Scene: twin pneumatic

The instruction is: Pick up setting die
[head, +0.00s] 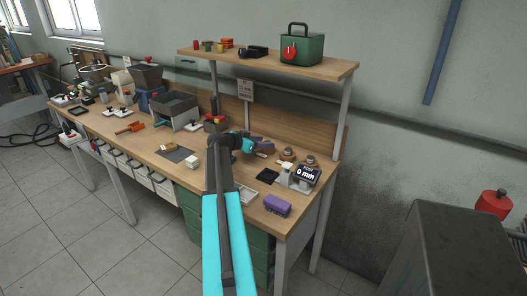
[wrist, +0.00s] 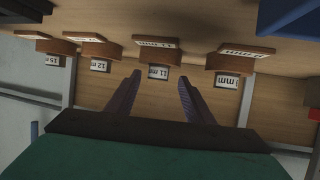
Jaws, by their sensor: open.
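My gripper (wrist: 160,82) is open, with its two dark purple fingers apart. In the wrist view, several brown wooden pieces with white size labels stand in a row against a wooden surface. The piece labelled 11 mm (wrist: 157,48) lies in line with the gap between the fingers, with nothing visibly gripped. The piece labelled 12 m (wrist: 94,47) is to its left, and a piece whose label ends in mm (wrist: 232,60) is to its right. I cannot tell which one is the setting die. In the head view, my gripper (head: 264,147) is over the right part of the bench.
On the bench, a digital gauge reading 0 mm (head: 299,176), two brown round pieces (head: 287,154) and a purple block (head: 277,206) lie near my gripper. A sign (head: 246,90) hangs behind. A shelf (head: 330,69) above carries a green box (head: 303,49). Floor in front is clear.

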